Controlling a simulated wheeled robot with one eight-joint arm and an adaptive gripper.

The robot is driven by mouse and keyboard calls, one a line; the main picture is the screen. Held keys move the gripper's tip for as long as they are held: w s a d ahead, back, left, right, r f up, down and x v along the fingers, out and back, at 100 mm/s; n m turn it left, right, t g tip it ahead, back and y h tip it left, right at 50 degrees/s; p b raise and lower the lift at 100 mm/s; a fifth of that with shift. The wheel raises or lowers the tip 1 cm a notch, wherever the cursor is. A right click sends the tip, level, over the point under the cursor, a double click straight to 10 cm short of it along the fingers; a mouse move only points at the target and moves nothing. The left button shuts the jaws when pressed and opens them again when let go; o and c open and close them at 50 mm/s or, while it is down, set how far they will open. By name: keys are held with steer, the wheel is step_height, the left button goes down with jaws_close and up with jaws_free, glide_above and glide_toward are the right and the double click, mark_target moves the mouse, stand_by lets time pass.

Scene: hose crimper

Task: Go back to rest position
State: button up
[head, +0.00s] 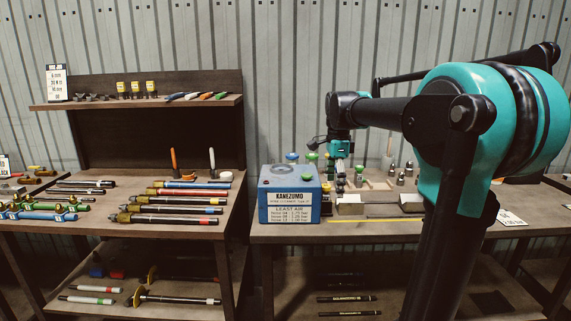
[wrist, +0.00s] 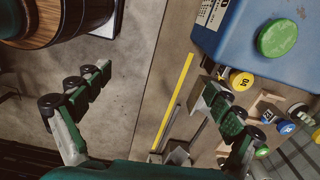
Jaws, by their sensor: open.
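My gripper (head: 341,172) hangs over the right bench, just right of the blue KANEZUMO box (head: 275,209). In the wrist view my gripper (wrist: 153,88) has its two green-padded fingers wide apart, with nothing between them. Yellow tape (wrist: 174,100) and the bare bench edge show beyond the gap. The blue box (wrist: 225,38) with its green button (wrist: 277,40) is at the upper right, near the right finger. In the head view, my gripper partly hides the small parts behind it.
The right bench (head: 300,231) carries metal blocks (head: 412,202) and small fittings close to my gripper. The left bench (head: 190,233) holds several hoses under a shelf (head: 200,101). A round brown object (wrist: 45,25) is at the wrist view's upper left. Open floor (wrist: 125,65) lies before the bench.

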steer(key=s+d+f+n+t, duration=0.2)
steer(key=s+f+n, duration=0.6)
steer(key=s+f, duration=0.2)
steer(key=s+d+f+n+t, duration=0.2)
steer(key=s+f+n, duration=0.7)
steer(key=f, duration=0.6)
steer(key=shift+s+f, duration=0.3)
steer(key=shift+s, duration=0.9)
